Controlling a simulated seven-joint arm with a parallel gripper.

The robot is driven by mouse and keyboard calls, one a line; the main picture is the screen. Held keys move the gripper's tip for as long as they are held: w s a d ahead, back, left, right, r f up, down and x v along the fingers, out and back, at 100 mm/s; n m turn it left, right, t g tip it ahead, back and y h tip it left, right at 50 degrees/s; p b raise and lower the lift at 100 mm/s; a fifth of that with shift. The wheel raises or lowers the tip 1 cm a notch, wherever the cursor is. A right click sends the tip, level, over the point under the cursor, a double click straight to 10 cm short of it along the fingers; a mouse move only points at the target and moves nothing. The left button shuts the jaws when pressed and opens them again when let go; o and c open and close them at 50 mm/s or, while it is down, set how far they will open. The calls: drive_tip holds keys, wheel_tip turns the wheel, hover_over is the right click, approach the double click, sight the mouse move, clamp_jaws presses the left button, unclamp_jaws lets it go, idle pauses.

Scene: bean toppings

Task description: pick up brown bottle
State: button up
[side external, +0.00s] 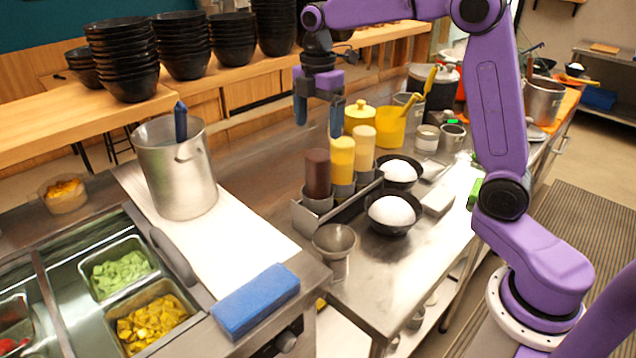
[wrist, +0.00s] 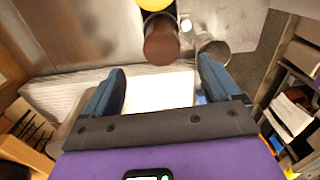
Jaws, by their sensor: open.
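The brown bottle (side external: 317,174) stands upright in a metal holder (side external: 316,216), at the left end of a row of bottles. In the wrist view the brown bottle (wrist: 161,42) shows at the top centre, beyond my fingertips. My gripper (side external: 318,116) is open and empty. It hangs above the row of bottles and apart from the brown bottle. In the wrist view my two blue-grey fingers (wrist: 160,88) are spread wide with nothing between them. The brown bottle's lower part is hidden by the holder.
A yellow bottle (side external: 341,157) and a paler bottle (side external: 363,149) stand close beside the brown one. A metal cup (side external: 334,240) is in front, and black bowls of white food (side external: 391,211) are to the right. A large steel pot (side external: 172,178) stands left; the white board (side external: 238,240) has free room.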

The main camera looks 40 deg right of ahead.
sight(319, 170)
wheel_tip(319, 170, down, 13)
drive_tip(key=shift+s+d+r, duration=0.1)
drive_tip(key=shift+r, duration=0.05)
idle(0.4)
drive_tip(key=c, duration=0.6)
